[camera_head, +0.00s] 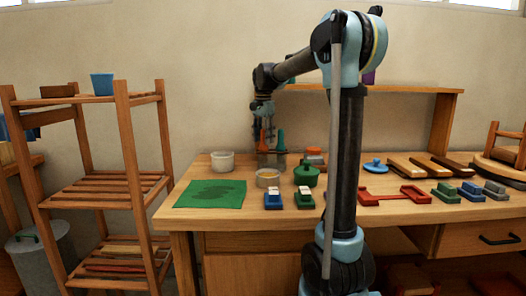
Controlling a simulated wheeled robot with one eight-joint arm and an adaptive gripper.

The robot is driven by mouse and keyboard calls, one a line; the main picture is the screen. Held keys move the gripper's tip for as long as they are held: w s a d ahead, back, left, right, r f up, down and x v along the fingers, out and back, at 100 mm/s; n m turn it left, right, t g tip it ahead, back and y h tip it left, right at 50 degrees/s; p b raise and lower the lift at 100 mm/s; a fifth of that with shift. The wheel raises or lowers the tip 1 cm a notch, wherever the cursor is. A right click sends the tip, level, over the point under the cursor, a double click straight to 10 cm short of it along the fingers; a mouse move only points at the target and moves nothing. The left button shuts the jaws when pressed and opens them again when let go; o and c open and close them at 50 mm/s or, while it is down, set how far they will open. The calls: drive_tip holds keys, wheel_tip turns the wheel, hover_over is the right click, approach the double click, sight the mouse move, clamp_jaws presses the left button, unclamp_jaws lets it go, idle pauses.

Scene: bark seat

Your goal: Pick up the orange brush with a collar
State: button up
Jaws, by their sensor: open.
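The orange brush (263,137) stands upright in a grey holder (271,160) towards the back of the workbench, beside a green-handled upright tool (281,141). Only its upper orange part shows clearly; its collar and lower end cannot be made out. My gripper (262,124) points down, open, at the top of the orange brush. The fingers are small and dark in this view, and I cannot tell whether they touch the brush.
A white tub (222,161), a round container (268,178) and a green lidded pot (306,174) stand near the holder. A green mat (212,194) lies at the left. Blue (273,200) and green (304,198) blocks lie in front. A slatted wooden shelf (120,190) stands left.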

drive_tip(key=shift+f, duration=1.15)
clamp_jaws()
drive_tip(key=shift+r, duration=0.1)
